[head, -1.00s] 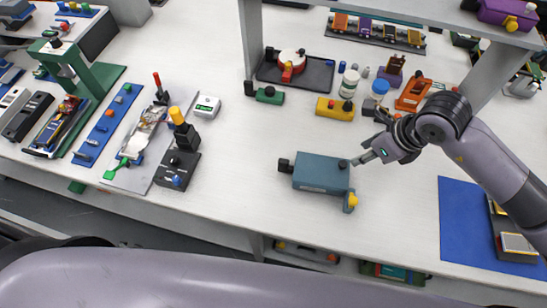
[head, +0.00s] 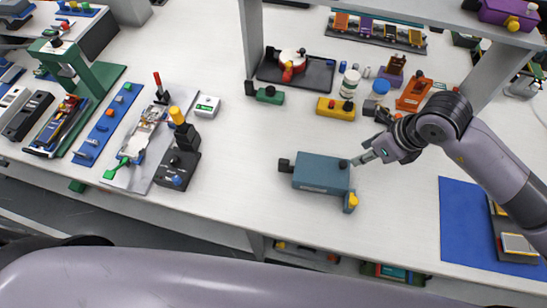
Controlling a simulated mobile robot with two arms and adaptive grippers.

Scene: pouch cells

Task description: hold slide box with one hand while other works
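The slide box looks to be the teal box (head: 320,174) in the middle of the white table in the head view. My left gripper is not in view.
A black block with a yellow-topped post (head: 176,168) stands left of the box. A yellow block (head: 336,109), a white jar (head: 350,82) and an orange stand (head: 413,94) are behind. A blue mat (head: 462,225) lies at right. The table in front of the box is clear.

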